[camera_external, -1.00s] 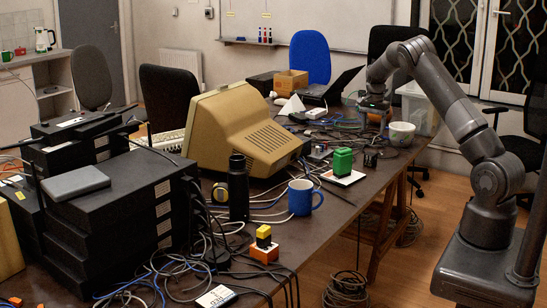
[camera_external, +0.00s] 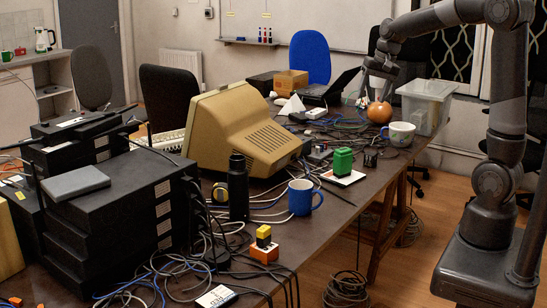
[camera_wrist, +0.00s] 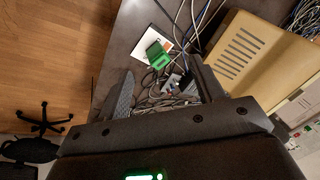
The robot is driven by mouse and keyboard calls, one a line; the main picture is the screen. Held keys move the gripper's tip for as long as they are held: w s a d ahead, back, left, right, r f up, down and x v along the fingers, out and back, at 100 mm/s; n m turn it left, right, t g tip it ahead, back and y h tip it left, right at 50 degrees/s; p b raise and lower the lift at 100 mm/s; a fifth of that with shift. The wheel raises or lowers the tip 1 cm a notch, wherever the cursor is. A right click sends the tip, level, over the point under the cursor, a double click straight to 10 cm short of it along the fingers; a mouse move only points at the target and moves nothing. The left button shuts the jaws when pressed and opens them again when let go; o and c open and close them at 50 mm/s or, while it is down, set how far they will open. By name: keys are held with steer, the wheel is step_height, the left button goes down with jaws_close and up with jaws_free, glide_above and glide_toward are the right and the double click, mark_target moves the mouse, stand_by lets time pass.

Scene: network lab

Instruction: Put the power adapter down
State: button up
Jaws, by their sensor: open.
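My gripper (camera_external: 376,88) is raised above the far right part of the table, over a round orange object (camera_external: 379,112). In the wrist view my gripper (camera_wrist: 162,72) shows two spread fingers with nothing held between them. I cannot pick out the power adapter for certain. A small black block (camera_external: 370,159) stands near the table's right edge among cables and may be it. A green block (camera_external: 343,161) sits on a white square pad to its left; it also shows in the wrist view (camera_wrist: 158,54), beyond the fingers.
A white mug (camera_external: 401,133) stands near the right edge, with a clear plastic bin (camera_external: 426,104) behind it. A beige monitor (camera_external: 240,130), blue mug (camera_external: 301,197) and black bottle (camera_external: 238,188) crowd the table. Cables cover much of the surface.

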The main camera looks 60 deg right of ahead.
steer(key=s+a+n+t, duration=0.2)
steer(key=s+a+n, duration=0.7)
steer(key=s+a, duration=0.7)
steer(key=shift+s+a+h, duration=0.15)
steer(key=shift+s+h, duration=0.25)
steer(key=shift+s, duration=1.75)
